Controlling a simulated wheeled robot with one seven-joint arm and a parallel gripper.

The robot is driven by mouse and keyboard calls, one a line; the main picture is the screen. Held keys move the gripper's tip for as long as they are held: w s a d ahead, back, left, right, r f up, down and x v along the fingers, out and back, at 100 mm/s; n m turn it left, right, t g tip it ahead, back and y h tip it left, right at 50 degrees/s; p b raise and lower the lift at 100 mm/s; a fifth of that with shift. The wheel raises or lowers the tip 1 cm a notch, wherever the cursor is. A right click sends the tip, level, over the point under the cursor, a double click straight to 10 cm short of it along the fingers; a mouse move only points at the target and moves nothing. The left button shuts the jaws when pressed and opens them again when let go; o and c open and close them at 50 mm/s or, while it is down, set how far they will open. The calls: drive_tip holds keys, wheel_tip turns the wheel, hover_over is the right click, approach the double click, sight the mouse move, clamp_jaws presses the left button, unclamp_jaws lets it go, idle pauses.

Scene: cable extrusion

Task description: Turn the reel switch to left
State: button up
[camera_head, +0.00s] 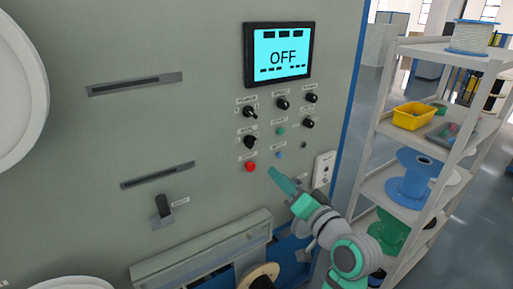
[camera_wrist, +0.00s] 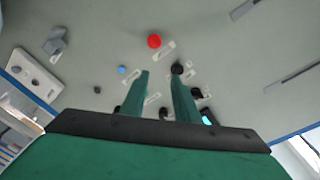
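The grey control panel (camera_head: 215,100) carries several black knobs, and their small labels are too blurred for me to tell which is the reel switch. One black knob (camera_head: 249,142) sits above the red button (camera_head: 250,167). In the wrist view this knob (camera_wrist: 177,68) appears at the tip of the right-hand finger; I cannot tell whether they touch. Other knobs (camera_head: 250,112), (camera_head: 282,103) and (camera_head: 307,123) are higher up. My gripper (camera_head: 272,172) is in front of the panel, right of the red button. In the wrist view my gripper (camera_wrist: 159,76) is open, its two green fingers apart with no object between them.
A screen (camera_head: 279,56) reads OFF above the knobs. A blue button (camera_head: 278,155) and a green button (camera_head: 281,131) are near my gripper. A lever (camera_head: 163,206) is lower left. A shelf (camera_head: 440,50) with spools and a yellow bin (camera_head: 413,116) stands right.

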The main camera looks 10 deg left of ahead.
drive_tip(key=n+y, duration=0.1)
approach(254, 144)
drive_tip(key=v, duration=0.3)
drive_tip(key=shift+g, duration=0.4)
drive_tip(key=x, duration=1.1)
drive_tip(key=shift+w+r, duration=0.2)
drive_tip(key=shift+r, duration=0.2)
clamp_jaws()
